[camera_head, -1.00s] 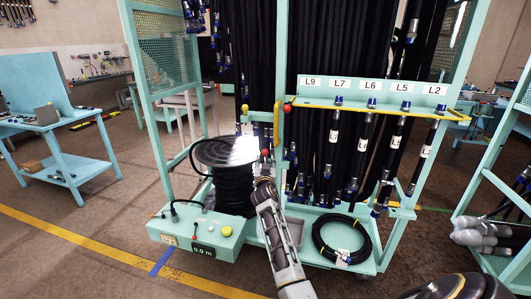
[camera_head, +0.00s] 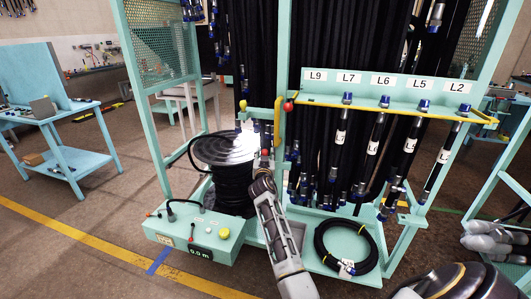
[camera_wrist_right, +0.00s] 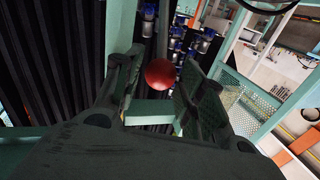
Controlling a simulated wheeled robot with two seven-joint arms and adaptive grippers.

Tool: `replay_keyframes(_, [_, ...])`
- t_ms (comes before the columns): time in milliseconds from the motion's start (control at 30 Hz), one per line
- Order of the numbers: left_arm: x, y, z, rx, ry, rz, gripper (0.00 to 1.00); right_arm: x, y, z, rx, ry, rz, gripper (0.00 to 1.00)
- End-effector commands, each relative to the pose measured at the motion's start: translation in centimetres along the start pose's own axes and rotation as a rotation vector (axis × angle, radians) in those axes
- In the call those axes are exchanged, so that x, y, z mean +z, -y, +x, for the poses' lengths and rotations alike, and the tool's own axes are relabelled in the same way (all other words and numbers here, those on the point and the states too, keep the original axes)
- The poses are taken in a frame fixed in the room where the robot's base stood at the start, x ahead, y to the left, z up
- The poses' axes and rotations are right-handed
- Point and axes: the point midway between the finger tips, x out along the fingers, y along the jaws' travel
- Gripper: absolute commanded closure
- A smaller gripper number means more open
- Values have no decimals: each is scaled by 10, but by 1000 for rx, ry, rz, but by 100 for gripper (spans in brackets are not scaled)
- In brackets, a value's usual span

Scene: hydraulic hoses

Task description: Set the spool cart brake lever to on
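The spool cart (camera_head: 185,243) stands at centre left with a dark hose spool (camera_head: 234,185) on it. A red ball knob (camera_head: 265,152), which looks like the end of the brake lever, is beside the spool. My right gripper (camera_head: 262,168) is just in front of this knob, pointing at it. In the right wrist view the red knob (camera_wrist_right: 160,74) shows between the two spread fingers (camera_wrist_right: 150,95), with space on both sides. The gripper looks open and empty. The lever's shaft is mostly hidden. My left gripper is not in view.
Another red ball (camera_head: 289,106) sits on the rack post beside a yellow handle (camera_head: 278,122). The labelled hose rack (camera_head: 385,92) stands right of the spool, with a coiled hose (camera_head: 345,245) on its base. A blue table (camera_head: 62,140) is at left; floor between is clear.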

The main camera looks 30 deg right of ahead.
Motion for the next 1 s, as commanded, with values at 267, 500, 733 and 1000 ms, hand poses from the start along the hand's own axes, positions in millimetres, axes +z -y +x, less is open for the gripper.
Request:
replay_keyframes(267, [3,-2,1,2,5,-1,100,0,2,-1,1,0,-1,60])
replay_keyframes(500, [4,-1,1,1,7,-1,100,0,2,-1,1,-1,-1,60])
replay_keyframes(733, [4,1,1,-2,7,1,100,0,2,-1,1,-1,0,84])
replay_keyframes(1000, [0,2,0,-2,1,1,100,0,1,-1,2,-1,0,100])
